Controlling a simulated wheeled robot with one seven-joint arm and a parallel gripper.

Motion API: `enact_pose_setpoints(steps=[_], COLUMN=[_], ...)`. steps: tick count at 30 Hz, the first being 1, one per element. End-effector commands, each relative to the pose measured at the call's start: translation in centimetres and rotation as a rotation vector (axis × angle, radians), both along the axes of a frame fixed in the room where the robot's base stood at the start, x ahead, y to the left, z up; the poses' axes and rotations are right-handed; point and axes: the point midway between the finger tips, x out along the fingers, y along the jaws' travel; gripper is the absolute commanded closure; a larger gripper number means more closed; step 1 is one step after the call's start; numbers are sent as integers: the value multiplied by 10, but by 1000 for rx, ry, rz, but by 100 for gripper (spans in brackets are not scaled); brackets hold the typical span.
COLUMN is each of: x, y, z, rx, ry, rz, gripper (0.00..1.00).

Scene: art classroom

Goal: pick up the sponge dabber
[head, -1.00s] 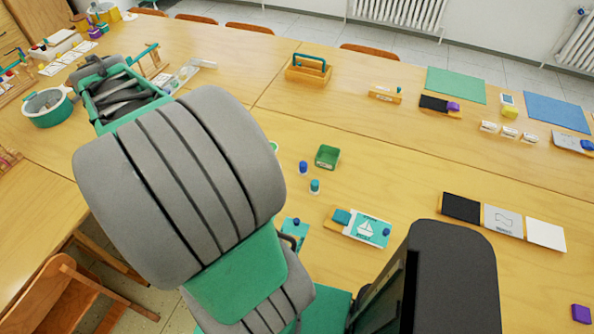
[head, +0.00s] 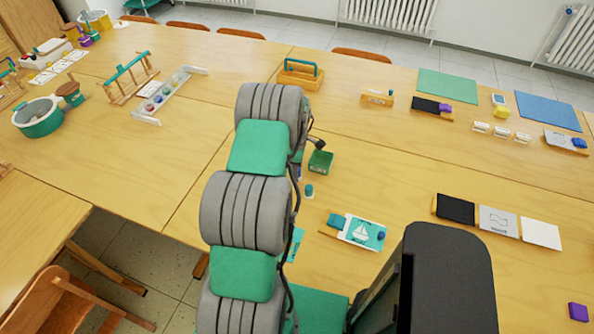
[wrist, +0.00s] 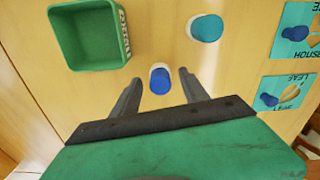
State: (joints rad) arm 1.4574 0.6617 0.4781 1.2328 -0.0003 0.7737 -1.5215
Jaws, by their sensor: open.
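Two small dabbers stand upright on the table. The one with a dark blue top (wrist: 160,80) is between the tips of my gripper (wrist: 159,76) in the wrist view, with space on both sides. My gripper is open and empty, and its tips do not visibly touch the dabber. The other, with a teal top (wrist: 207,28), stands to the upper right; it also shows in the head view (head: 309,191). A green open box (wrist: 90,35) with lettering on its side is to the upper left. In the head view my arm mostly hides the blue dabber and the gripper.
Picture cards (wrist: 288,92) lie right of the dabbers in the wrist view. In the head view a sailboat card (head: 361,232) lies right of my arm, near black, grey and white panels (head: 498,222). A wooden caddy (head: 300,76) stands farther back.

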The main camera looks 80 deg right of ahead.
Motion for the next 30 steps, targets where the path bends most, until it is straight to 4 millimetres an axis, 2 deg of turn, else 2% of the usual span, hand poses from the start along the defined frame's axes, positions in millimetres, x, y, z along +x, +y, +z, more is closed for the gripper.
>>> enact_pose_setpoints(steps=[7,26,30], x=[1,1,1], y=[0,0,0], z=[-4,-3,-3], rx=[-1,-1,-1], ry=[0,0,0], rz=[0,0,0], gripper=[48,100,100])
